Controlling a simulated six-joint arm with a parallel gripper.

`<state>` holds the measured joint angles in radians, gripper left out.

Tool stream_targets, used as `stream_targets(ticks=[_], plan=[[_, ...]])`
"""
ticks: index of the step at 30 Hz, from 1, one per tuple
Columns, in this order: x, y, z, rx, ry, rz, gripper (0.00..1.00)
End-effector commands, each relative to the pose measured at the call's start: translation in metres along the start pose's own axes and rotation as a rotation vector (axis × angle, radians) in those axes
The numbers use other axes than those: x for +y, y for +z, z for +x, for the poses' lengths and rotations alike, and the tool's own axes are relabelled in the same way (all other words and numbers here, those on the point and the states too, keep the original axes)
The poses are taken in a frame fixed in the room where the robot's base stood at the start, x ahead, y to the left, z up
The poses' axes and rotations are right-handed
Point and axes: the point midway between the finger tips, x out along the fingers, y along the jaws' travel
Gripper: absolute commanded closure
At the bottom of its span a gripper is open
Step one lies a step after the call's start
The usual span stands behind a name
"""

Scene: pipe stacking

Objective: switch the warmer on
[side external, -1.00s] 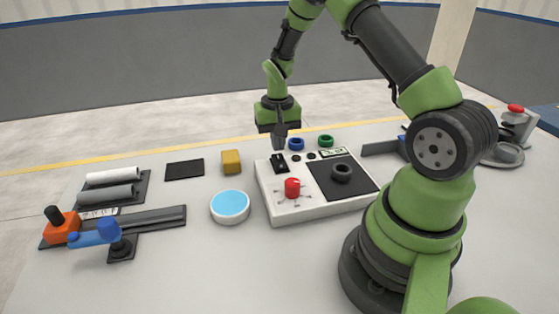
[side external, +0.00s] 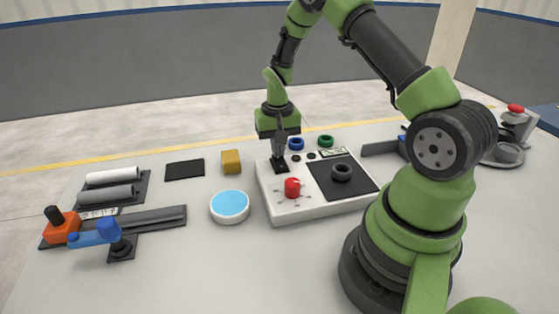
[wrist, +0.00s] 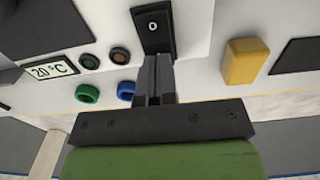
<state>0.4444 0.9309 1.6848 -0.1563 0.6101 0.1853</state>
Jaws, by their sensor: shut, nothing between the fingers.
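The warmer (side external: 275,207) is a white box with a dark plate, a red knob (side external: 292,187) and a small display that reads 20 °C in the wrist view (wrist: 52,69). Its black rocker switch (wrist: 152,28) sits at the box's far left corner and shows a "0" mark. My gripper (side external: 279,163) is shut and empty, pointing down with its fingertips at the switch. In the wrist view the shut fingers (wrist: 154,62) overlap the switch's near end. Whether they touch it I cannot tell, and the end under them is hidden.
A dark ring (side external: 342,172) lies on the warmer's plate. Blue (side external: 296,144) and green (side external: 326,141) rings lie behind the box. A yellow block (side external: 231,161) and a blue-topped round dish (side external: 230,206) stand to its left. Pipes (side external: 107,195) lie in a holder farther left.

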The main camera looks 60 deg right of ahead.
Motion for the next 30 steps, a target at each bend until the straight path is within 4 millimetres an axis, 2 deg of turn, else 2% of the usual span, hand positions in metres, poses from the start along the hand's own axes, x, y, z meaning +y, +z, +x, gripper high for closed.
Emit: stream_targets(ticks=[20, 23, 30], plan=[[0.000, 0.000, 0.010, 0.000, 0.000, 0.001, 1.00], [0.000, 0.000, 0.008, 0.001, 0.000, 0.000, 1.00], [0.000, 0.000, -0.012, 0.002, -0.001, 0.000, 1.00]])
